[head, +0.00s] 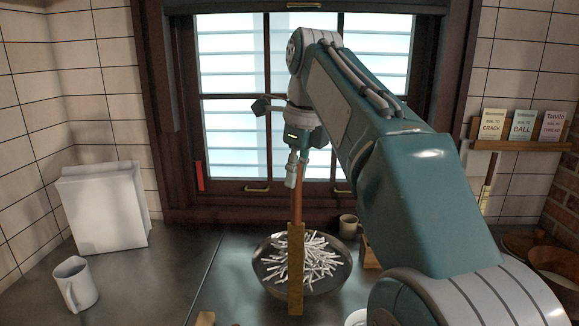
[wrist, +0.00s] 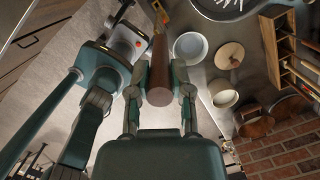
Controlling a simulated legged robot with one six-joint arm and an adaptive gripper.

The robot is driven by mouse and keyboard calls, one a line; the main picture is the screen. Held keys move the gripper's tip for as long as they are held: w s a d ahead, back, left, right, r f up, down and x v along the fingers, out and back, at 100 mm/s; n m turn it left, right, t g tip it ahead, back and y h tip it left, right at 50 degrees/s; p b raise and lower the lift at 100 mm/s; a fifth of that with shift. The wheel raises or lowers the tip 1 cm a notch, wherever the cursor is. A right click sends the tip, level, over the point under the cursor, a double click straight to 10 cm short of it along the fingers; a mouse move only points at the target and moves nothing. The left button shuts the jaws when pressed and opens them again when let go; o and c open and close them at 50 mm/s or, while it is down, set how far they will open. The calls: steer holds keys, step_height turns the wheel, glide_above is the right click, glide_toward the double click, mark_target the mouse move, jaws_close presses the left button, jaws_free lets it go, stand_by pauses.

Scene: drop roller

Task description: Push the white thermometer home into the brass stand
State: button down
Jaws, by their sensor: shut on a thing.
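My gripper (head: 295,182) is shut on the upper end of an upright brown rod (head: 297,208). In the wrist view, my gripper (wrist: 160,80) has the brown rod (wrist: 159,92) between its two fingers. Directly below the rod in the head view is a long, flat brass-coloured bar (head: 296,272), upright and in line with it. I cannot tell whether rod and bar are one piece or the rod sits in the bar. The bar's lower end is near the picture's bottom, in front of a dark bowl. I see no clearly white thermometer.
The dark bowl (head: 262,282) holds many thin white sticks. A mug (head: 348,227) stands behind it. A white pitcher (head: 76,284) and white bag (head: 104,212) are at left. A card shelf (head: 520,142) hangs at right.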

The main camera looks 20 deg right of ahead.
mark_target(293, 235)
steer(key=shift+s+f, duration=0.15)
steer(key=shift+f, duration=0.35)
steer(key=shift+a+f, duration=0.15)
steer(key=shift+f, duration=2.15)
steer(key=shift+s+a+f, duration=0.1)
steer(key=shift+a+f, duration=0.05)
steer(key=shift+a, duration=0.1)
steer(key=shift+f, duration=3.15)
stand_by(1.1)
steer(key=shift+c, duration=2.3)
jaws_free()
steer(key=shift+r, duration=0.1)
